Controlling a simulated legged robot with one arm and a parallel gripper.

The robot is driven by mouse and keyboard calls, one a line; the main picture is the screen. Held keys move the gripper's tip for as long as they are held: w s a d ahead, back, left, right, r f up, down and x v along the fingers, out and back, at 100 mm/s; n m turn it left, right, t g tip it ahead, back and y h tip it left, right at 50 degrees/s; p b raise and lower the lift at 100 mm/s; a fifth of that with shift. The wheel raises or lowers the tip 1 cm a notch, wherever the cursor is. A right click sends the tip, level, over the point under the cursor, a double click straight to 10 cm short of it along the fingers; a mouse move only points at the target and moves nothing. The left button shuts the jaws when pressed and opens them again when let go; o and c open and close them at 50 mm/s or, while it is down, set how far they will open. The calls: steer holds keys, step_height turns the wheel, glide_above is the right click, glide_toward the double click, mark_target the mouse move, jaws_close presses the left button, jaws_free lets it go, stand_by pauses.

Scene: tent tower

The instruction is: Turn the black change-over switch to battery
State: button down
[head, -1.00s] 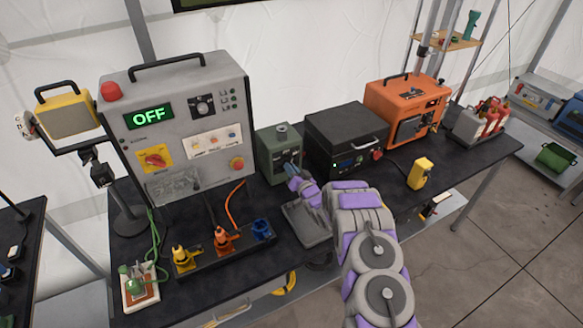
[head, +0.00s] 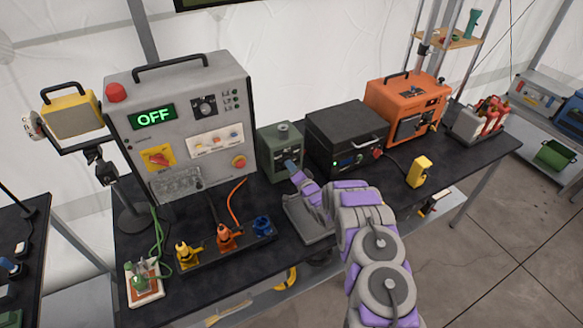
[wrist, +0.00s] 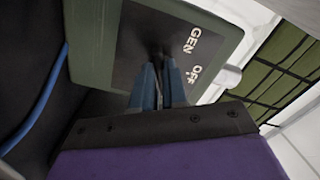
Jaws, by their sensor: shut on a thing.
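The green change-over box (head: 270,155) stands on the bench between the big grey panel and a black unit. In the wrist view its dark plate (wrist: 185,50) carries the white labels GEN and OFF; no battery label is visible. My gripper (head: 290,163) is at the front of this box. In the wrist view its blue fingers (wrist: 158,80) are closed together on the black change-over switch (wrist: 158,52), which is mostly hidden between the fingertips. The switch's exact pointing direction cannot be told.
The grey panel (head: 185,130) with a lit OFF display is left of the box. The black unit (head: 345,138) and orange generator (head: 405,105) are to the right. A grey tray (head: 308,220) lies below my gripper. Coloured plugs (head: 225,237) stand on a front-left strip.

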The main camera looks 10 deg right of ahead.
steer(key=shift+s+f, duration=0.1)
steer(key=shift+f, duration=0.1)
steer(key=c, duration=1.4)
jaws_free()
steer(key=shift+o, duration=1.2)
steer(key=shift+d+r, duration=0.1)
steer(key=v, duration=1.7)
steer(key=shift+d, duration=0.1)
